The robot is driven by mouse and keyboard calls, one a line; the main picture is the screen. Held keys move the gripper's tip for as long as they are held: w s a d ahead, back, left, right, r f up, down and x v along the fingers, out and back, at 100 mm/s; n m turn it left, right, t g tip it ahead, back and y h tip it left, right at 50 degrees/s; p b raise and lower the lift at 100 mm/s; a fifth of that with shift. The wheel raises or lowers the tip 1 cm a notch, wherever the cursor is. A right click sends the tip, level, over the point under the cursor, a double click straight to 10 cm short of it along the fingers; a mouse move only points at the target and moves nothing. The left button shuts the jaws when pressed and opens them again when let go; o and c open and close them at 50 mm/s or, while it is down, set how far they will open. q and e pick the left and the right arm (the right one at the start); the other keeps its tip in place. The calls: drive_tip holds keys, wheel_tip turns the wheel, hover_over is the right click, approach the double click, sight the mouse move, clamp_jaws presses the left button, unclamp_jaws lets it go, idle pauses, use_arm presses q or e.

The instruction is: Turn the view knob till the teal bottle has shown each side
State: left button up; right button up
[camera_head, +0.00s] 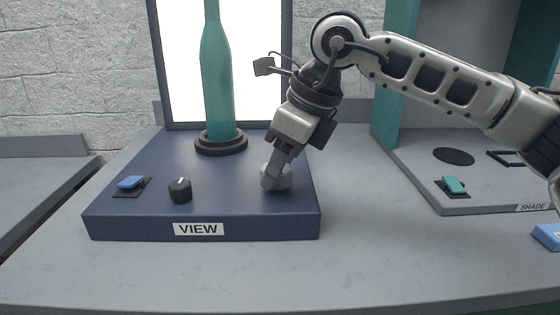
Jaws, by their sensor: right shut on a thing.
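The teal bottle (216,85) stands upright on a round black spindle base (221,143) at the back of a dark blue box labelled VIEW (199,229). Behind it is a bright white panel (179,70) in a dark frame. My right gripper (279,170) reaches down at the box's right side and is shut on a grey knob (277,181). The fingers hide part of that knob. A smaller black knob (180,190) with a pale mark sits at the box's front, left of the gripper. My left gripper is not in view.
A blue switch (130,183) is at the box's left front. At right is a grey board labelled SHADE (532,207) with a teal switch (453,185), a black disc (454,156) and teal panels (397,70). A blue block (547,236) lies at the right edge. The table front (260,275) is clear.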

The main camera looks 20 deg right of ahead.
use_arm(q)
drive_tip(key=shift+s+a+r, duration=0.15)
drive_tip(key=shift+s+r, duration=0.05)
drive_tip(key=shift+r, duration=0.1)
use_arm(e)
drive_tip(key=shift+n, duration=0.6)
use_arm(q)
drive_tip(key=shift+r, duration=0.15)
use_arm(e)
drive_tip(key=shift+r+y, duration=0.1)
drive_tip(key=shift+y, duration=0.2)
drive_tip(key=o, duration=1)
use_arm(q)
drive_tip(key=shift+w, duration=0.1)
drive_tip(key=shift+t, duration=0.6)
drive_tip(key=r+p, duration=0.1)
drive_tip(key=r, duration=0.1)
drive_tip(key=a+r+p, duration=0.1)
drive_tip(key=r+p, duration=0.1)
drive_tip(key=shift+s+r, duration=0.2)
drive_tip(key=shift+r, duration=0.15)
use_arm(e)
drive_tip(key=v, duration=1.5)
drive_tip(key=shift+w+d+r, duration=0.1)
drive_tip(key=shift+w+r, duration=0.15)
drive_tip(key=shift+r, duration=0.2)
